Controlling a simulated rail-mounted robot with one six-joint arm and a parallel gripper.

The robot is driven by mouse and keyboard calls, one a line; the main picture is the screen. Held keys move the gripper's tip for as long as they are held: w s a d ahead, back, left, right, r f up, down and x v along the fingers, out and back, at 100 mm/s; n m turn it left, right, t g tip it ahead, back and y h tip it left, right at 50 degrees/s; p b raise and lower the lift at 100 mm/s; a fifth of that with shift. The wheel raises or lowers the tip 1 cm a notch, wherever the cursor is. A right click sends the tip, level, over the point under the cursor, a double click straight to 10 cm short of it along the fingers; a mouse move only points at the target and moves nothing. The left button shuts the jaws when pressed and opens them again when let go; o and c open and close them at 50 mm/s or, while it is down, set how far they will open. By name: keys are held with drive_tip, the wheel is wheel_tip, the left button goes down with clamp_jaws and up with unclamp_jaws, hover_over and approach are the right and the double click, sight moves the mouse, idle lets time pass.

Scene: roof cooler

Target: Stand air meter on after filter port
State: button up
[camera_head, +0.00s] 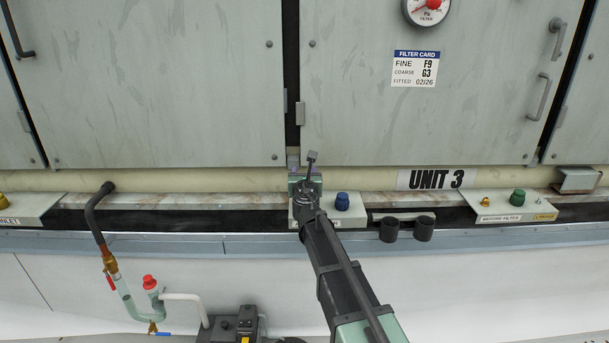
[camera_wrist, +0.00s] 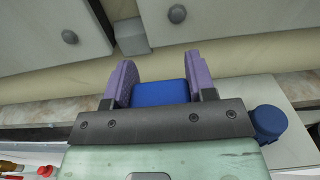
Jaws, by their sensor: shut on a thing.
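My gripper (camera_wrist: 161,82) has purple finger pads, shut on a blue block-shaped thing, which I take to be the air meter (camera_wrist: 160,94). Only part of its blue body shows between the fingers; its lower end is hidden. In the head view my gripper (camera_head: 303,180) is over the left part of the middle pale plate (camera_head: 356,217), beside a blue cap (camera_head: 342,201). The cap also shows right of the gripper in the wrist view (camera_wrist: 269,121). The after filter port and its label cannot be seen; my arm covers that part of the plate. I cannot tell whether the meter touches anything.
A plate marked before filter (camera_head: 510,206), with a brass port and green cap, is at right. Two black cups (camera_head: 406,229) sit just right of the middle plate. Cabinet doors (camera_head: 160,90) rise behind. A bent black pipe (camera_head: 94,215) stands left.

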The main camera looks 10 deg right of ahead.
drive_tip(key=o, duration=1.4)
drive_tip(key=shift+s, duration=0.1)
